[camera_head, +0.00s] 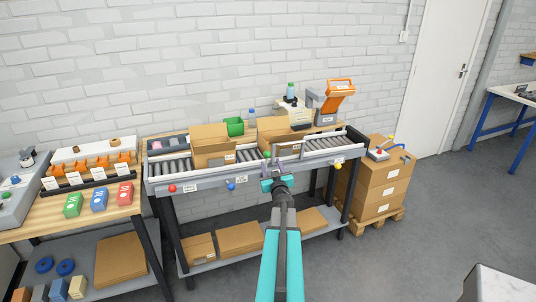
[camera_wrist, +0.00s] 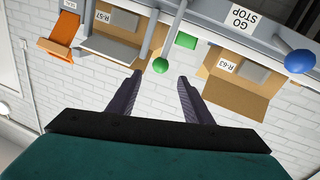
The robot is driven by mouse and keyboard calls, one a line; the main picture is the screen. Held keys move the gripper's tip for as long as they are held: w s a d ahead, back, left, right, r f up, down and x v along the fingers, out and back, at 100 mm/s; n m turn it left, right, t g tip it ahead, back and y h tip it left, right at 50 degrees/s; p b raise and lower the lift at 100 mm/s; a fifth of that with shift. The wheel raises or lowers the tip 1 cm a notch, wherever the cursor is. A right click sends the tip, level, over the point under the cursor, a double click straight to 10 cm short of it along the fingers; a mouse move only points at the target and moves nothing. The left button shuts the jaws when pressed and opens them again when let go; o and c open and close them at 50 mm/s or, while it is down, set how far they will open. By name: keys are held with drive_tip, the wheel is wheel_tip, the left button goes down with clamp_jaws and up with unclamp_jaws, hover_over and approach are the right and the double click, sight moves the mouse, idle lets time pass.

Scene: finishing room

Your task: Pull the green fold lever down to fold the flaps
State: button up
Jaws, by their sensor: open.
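The green fold lever shows in the wrist view as a round green knob (camera_wrist: 160,66) on a thin stem. It lies just beyond and between my fingertips in the picture, with no visible contact. In the head view a small green knob (camera_head: 267,155) shows just above my gripper (camera_head: 271,169). My gripper is open and empty, its two dark fingers (camera_wrist: 160,80) apart. Two open cardboard boxes stand on the roller conveyor: the left one (camera_head: 213,149) and the right one (camera_head: 283,134). They also show in the upside-down wrist view, labelled R-63 (camera_wrist: 226,66) and R-57 (camera_wrist: 124,18).
A red knob (camera_head: 172,188), a blue knob (camera_head: 231,186) and a yellow knob (camera_head: 338,165) line the conveyor's front rail (camera_head: 205,183). A green container (camera_head: 234,127) sits behind the boxes. Stacked cartons (camera_head: 380,188) stand right.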

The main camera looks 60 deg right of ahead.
sight(268, 156)
drive_tip(key=shift+p+x, duration=1.25)
drive_tip(key=shift+x, duration=3.6)
clamp_jaws()
drive_tip(key=shift+d, duration=0.35)
drive_tip(key=shift+a, duration=0.3)
